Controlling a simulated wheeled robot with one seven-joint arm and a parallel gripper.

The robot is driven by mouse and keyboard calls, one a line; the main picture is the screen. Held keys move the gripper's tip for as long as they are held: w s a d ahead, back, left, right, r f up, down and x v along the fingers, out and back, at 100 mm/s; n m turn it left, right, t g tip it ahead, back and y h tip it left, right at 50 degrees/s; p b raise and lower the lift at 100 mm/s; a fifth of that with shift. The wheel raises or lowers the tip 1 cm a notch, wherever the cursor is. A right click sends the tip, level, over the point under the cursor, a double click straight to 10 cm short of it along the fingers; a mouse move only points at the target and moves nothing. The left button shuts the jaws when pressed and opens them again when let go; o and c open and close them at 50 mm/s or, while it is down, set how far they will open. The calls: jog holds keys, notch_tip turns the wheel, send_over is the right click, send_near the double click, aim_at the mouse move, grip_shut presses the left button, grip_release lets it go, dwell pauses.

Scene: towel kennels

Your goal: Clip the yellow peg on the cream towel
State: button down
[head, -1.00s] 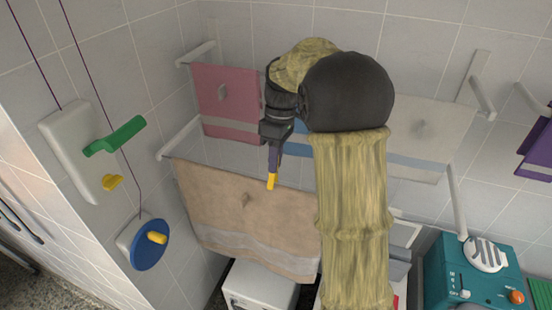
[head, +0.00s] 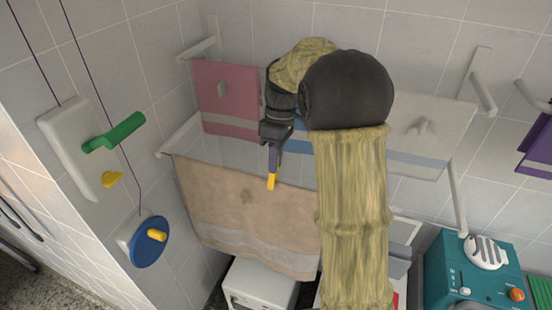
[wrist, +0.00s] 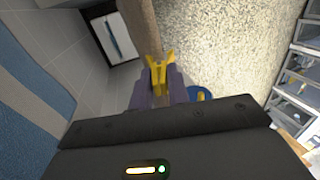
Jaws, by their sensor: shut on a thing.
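My gripper (head: 272,172) is shut on the yellow peg (head: 271,182), which points down from the fingertips. In the wrist view the peg (wrist: 158,72) sticks out past the purple jaws (wrist: 158,92), its prongs spread. A pale cream-grey towel (head: 425,120) with a blue band hangs on the back wall, to the right of my arm, which hides its left part. A tan towel (head: 210,205) hangs lower in front. In the head picture the peg overlaps that towel's upper edge; I cannot tell whether they touch. The peg looks apart from the pale towel.
A pink towel (head: 225,100) hangs at the back left. Wall bars hold the towels. At left are a green handle (head: 115,132) and a blue disc (head: 150,243). A white box (head: 260,285) and a teal machine (head: 475,270) stand below.

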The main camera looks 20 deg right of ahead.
jog(key=shift+f, duration=0.4)
jog(key=c, duration=0.8)
grip_release()
jog(key=shift+o, duration=0.2)
jog(key=shift+r, duration=0.1)
jog(key=shift+r+p, duration=3.55)
jog(key=shift+r, duration=0.45)
jog(key=shift+f, duration=0.1)
